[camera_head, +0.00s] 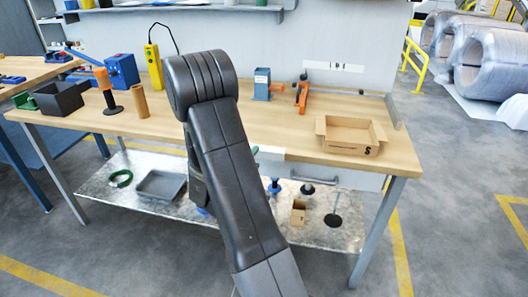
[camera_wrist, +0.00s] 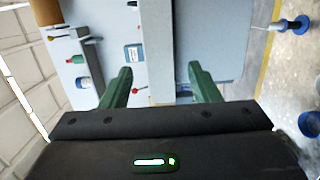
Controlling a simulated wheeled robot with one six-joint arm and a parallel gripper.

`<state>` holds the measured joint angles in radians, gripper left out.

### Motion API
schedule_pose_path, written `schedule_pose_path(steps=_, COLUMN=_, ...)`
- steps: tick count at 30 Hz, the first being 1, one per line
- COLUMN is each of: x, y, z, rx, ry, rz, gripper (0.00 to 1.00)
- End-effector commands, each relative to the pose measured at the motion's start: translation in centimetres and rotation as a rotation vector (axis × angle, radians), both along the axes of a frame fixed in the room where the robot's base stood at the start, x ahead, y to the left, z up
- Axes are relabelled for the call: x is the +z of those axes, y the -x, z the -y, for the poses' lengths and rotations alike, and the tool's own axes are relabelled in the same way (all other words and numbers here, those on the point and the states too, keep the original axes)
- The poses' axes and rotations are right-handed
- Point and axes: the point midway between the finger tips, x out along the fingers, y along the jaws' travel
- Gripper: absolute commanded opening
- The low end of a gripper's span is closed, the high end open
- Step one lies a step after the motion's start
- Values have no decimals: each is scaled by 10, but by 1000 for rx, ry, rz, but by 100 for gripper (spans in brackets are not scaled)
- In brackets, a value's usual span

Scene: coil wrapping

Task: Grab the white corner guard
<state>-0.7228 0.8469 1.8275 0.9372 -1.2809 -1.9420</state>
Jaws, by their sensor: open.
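I cannot pick out a white corner guard for certain in either view. In the head view, a small white patch (camera_head: 270,153) shows at the front edge of the wooden workbench (camera_head: 225,135), beside my arm; I cannot tell what it is. My gripper (camera_wrist: 160,78) shows in the wrist view with its two green fingers spread apart and nothing clearly held between them. Beyond the fingers is a pale grey panel or shelf, seen sideways.
An open cardboard box (camera_head: 350,135) stands at the bench's right. A blue machine (camera_head: 122,71), a dark bin (camera_head: 60,98) and a brown tube (camera_head: 140,101) stand left. A metal lower shelf (camera_head: 120,205) holds small items. Wrapped coils (camera_head: 490,65) lie at far right.

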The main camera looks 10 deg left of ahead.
Motion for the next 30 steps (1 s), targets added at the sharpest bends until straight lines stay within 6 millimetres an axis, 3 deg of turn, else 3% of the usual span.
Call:
schedule_pose_path(steps=4, x=0, y=-12, z=2, rx=-1, ry=0, rz=0, gripper=56)
schedule_pose_path(steps=11, x=0, y=-13, z=2, rx=0, ry=1, rz=0, gripper=56)
schedule_pose_path(steps=18, x=0, y=-13, z=2, rx=0, ry=0, rz=0, gripper=9)
schedule_pose_path(steps=26, x=1, y=-13, z=2, rx=0, ry=0, rz=0, gripper=8)
schedule_pose_path(steps=30, x=11, y=-13, z=2, rx=0, ry=-2, rz=1, gripper=8)
